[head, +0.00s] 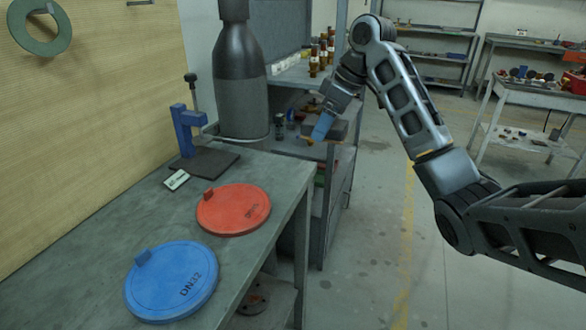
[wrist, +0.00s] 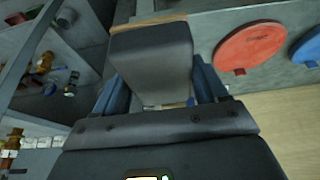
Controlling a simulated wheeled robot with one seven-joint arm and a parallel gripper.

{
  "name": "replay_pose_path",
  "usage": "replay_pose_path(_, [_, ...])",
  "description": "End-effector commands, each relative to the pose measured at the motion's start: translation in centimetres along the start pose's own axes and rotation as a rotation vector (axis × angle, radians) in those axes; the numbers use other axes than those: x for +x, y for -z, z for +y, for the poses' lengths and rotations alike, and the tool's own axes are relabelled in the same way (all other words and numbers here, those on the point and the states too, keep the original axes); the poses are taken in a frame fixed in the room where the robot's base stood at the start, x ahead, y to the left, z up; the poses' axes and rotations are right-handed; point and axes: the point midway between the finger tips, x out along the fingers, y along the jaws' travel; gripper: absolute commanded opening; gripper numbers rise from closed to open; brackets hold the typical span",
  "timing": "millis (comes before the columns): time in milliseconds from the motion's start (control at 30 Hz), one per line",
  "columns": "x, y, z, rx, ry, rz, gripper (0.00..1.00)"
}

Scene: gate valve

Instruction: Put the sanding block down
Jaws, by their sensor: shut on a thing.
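My gripper (head: 322,126) has blue fingers and is shut on the sanding block (head: 340,130). In the head view, it holds the block in the air beyond the right side of the workbench (head: 112,208), near the shelf unit. The block is dark grey with a thin tan layer along one face. In the wrist view, the sanding block (wrist: 150,55) sits between the two blue fingers, with its tan edge at the far end. In the head view, the fingers partly hide the block.
A red disc (head: 233,210) and a blue disc (head: 172,282) lie on the workbench. A blue clamp stand (head: 183,130) and a small label (head: 176,180) are behind them. A dark grey cylinder (head: 240,85) rises nearby. The shelf unit (head: 343,185) holds bottles. The bench's front right corner is clear.

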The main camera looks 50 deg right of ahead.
Motion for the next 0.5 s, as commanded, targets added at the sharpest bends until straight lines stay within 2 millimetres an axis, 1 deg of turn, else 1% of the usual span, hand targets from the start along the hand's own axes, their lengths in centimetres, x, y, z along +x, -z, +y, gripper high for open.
replay_pose_path(67, [0.0, -0.2, 0.2, 0.003, -0.001, 0.001, 0.44])
replay_pose_path(167, [0.9, 0.3, -0.1, 0.002, 0.000, 0.001, 0.44])
replay_pose_path(333, [3.4, 2.3, -1.1, 0.003, 0.001, -0.001, 0.44])
replay_pose_path(500, [6.7, 4.6, -2.2, 0.003, 0.000, -0.002, 0.44])
